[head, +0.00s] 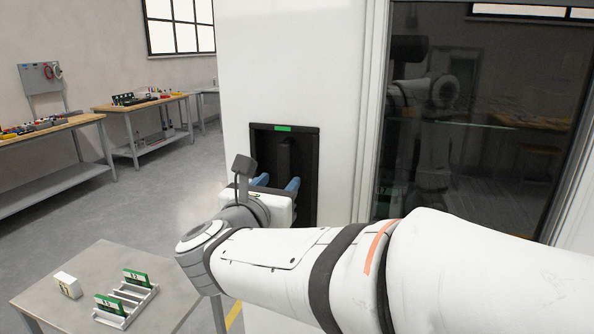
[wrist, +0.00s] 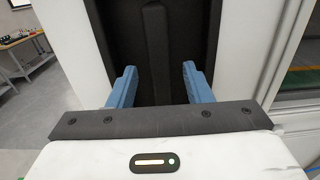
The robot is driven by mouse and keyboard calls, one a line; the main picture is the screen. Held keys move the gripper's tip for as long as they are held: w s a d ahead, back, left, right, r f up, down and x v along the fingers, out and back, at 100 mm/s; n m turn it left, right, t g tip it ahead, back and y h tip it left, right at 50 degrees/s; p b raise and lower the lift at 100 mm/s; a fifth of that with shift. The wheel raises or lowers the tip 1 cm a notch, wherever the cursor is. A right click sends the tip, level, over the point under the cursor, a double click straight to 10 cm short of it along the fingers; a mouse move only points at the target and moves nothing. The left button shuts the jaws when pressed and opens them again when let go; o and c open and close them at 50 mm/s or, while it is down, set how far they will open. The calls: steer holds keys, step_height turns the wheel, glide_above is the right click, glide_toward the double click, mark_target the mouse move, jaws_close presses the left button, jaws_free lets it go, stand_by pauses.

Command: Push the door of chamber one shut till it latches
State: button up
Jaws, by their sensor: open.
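A white upright panel (head: 242,90) carries a black recessed plate (head: 307,150) with a green label (head: 283,128) at its top and a dark vertical bar handle (head: 284,158). To its right is a framed dark glass pane (head: 500,110) that reflects my arm. I cannot tell which parts make up the door of chamber one, nor whether a gap or latch shows. My gripper (head: 277,184) is open and empty in front of the black plate. In the wrist view, its blue fingers (wrist: 158,72) stand either side of the bar handle (wrist: 157,50); I cannot tell whether they touch anything.
Workbenches with tools (head: 145,103) stand along the far left wall. Open grey floor (head: 150,195) lies between.

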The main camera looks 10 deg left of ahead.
mark_target(283, 177)
steer(key=shift+w+d+p, duration=0.15)
steer(key=shift+w+p, duration=0.45)
steer(key=shift+w, duration=1.7)
steer(key=shift+c, duration=0.3)
jaws_close()
